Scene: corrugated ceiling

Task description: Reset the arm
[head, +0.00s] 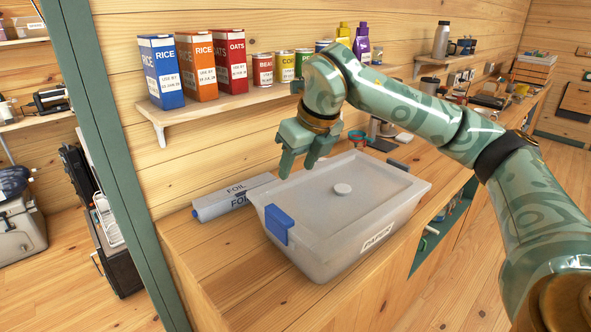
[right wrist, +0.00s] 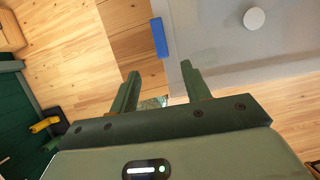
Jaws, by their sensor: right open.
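My right arm comes in from the right in the head view. Its gripper (head: 298,165) points down and hangs above the back left part of a lidded plastic box. The fingers are apart with nothing between them; the right wrist view also shows the open fingers (right wrist: 158,85). The translucent box (head: 340,240) stands on the wooden counter with its lid on, a round white knob on top, a blue clip (head: 278,223) on its left end and a paper label on its front. In the right wrist view the lid (right wrist: 220,35) lies beyond the fingers. My left gripper is not visible.
A foil box (head: 232,197) lies left of the plastic box. A wall shelf (head: 180,110) behind holds blue, orange and red cartons, several cans and bottles. More items crowd the counter at the back right. A green post (head: 98,130) stands at the left. Bare counter (head: 205,250) shows at front left.

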